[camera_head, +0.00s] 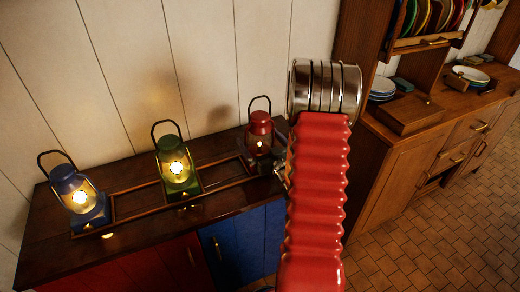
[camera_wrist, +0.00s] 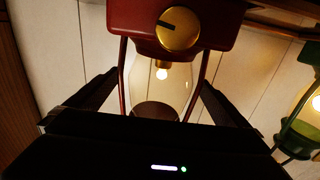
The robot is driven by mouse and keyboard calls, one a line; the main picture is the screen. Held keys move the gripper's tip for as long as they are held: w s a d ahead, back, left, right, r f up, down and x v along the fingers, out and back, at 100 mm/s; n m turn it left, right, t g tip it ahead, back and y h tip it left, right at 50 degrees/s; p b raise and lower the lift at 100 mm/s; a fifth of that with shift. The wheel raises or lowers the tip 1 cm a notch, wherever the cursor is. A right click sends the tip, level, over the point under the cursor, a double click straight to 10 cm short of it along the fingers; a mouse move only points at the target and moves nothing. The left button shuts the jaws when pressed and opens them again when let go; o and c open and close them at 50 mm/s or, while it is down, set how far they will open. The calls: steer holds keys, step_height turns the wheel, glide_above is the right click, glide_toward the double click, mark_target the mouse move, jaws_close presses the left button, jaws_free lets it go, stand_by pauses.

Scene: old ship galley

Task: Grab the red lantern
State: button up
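The red lantern (camera_head: 261,128) stands upright, lit, at the right end of the dark wooden rack on the cabinet. In the wrist view it appears upside down, with its red base (camera_wrist: 175,25), gold knob (camera_wrist: 180,28) and clear glass (camera_wrist: 160,85). My gripper (camera_wrist: 158,85) is open, with one dark finger on each side of the lantern's glass and wire guard. The fingertips are very near the guard wires; I cannot tell whether they touch. In the head view my red arm hides most of the gripper, just right of the lantern.
A green lantern (camera_head: 176,170) stands in the rack's middle, and a blue lantern (camera_head: 78,195) at its left end. The green one also shows in the wrist view (camera_wrist: 305,112). The cabinet (camera_head: 235,245) has red and blue doors. A wooden dresser (camera_head: 400,165) with plates stands right; tiled floor (camera_head: 430,245) is clear.

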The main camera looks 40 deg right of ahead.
mark_target(256, 111)
steer(key=shift+r, duration=0.1)
steer(key=c, duration=1.6)
steer(key=shift+o, duration=0.2)
steer(key=shift+r, duration=0.15)
steer(key=shift+r, duration=4.85)
